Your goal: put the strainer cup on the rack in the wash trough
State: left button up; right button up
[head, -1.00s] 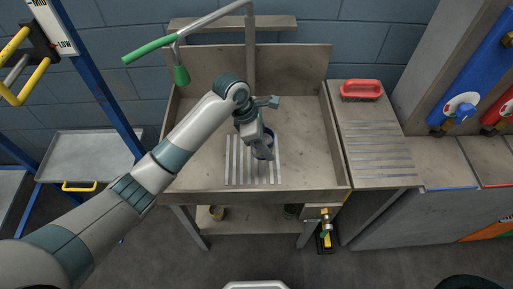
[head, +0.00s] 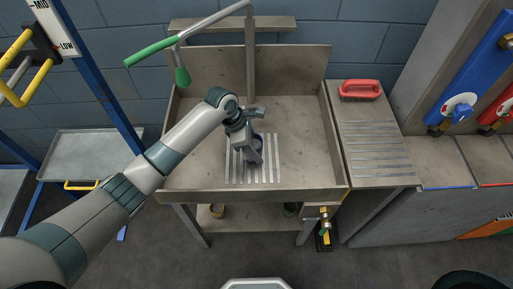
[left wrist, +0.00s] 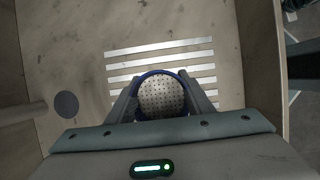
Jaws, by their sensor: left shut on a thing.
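The strainer cup (left wrist: 161,97) is round with a blue rim and a perforated metal bottom. It sits between the two fingers of my left gripper (left wrist: 162,104), which is shut on it. In the head view my left gripper (head: 255,155) is over the slatted rack (head: 268,165) in the wash trough (head: 305,150), and hides most of the cup. The rack's pale bars (left wrist: 160,58) show beyond and beside the cup in the left wrist view. I cannot tell whether the cup touches the bars. My right gripper is not in view.
A grooved side board (head: 375,150) with a red brush (head: 360,90) stands right of the trough. A tap with a green handle (head: 150,52) hangs over the trough's back left. A dark round drain (left wrist: 66,104) lies left of the rack. The trough's right half is clear.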

pick_arm(q)
jog(key=shift+f, duration=0.35)
jog(key=o, duration=1.1)
jog(key=shift+f, duration=0.15)
jog(key=shift+c, duration=0.2)
jog(key=shift+r, duration=0.2)
jog(key=b+v, duration=0.1)
jog(key=v, duration=1.1)
